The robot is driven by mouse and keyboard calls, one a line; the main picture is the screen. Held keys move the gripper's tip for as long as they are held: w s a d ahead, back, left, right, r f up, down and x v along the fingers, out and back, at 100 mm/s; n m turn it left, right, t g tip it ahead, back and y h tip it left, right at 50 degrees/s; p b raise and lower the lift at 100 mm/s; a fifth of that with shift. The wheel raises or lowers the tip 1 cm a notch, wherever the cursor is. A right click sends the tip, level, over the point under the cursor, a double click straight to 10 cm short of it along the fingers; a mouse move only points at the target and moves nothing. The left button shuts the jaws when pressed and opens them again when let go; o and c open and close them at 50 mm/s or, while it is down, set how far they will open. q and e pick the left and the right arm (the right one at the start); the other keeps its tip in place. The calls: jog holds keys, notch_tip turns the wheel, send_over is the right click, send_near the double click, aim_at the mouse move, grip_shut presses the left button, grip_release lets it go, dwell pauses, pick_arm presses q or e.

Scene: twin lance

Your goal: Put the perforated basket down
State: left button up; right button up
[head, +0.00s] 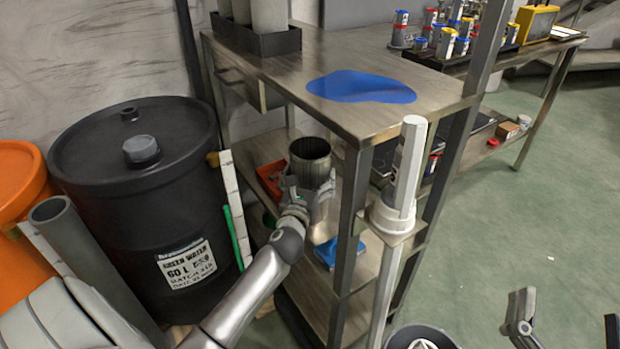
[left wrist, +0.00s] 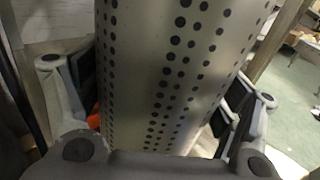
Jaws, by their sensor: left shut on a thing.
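The perforated basket is a tall metal cylinder with rows of dark holes; its open rim (head: 310,149) shows in the head view. My left gripper (head: 309,192) is shut around its side, and the basket stands upright in the grip. In the left wrist view the basket wall (left wrist: 180,70) fills the middle, with the fingers on both sides. The basket is at the middle shelf (head: 262,150) of the steel bench, below the top. Its base is hidden, so I cannot tell if it touches the shelf. My right gripper (head: 565,322) is open and empty at the lower right.
The bench top (head: 400,105) has a blue patch (head: 360,87) and a dark tray with cylinders. An orange tray (head: 271,180) and a blue item (head: 330,252) lie on the shelves. Bench posts stand right of the basket; a black drum (head: 140,200) is at left.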

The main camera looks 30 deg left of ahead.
pick_arm(q)
jog(key=shift+f, duration=0.1)
jog(key=o, duration=1)
pick_arm(e)
jog(key=shift+s+r, duration=0.1)
jog(key=shift+r, duration=0.1)
pick_arm(q)
jog(key=shift+s+d, duration=0.1)
jog(key=shift+s, duration=0.1)
jog(key=p+v, duration=0.1)
jog(key=v, duration=1)
jog(key=shift+s+p, duration=0.3)
jog(key=shift+p, duration=0.1)
pick_arm(e)
notch_tip(320, 180, down, 8)
jog(key=w+g+h, duration=0.1)
jog(key=g, duration=0.3)
jog(key=shift+d+r+h, duration=0.15)
jog(key=shift+d+h, duration=0.25)
jog(key=shift+w, duration=0.15)
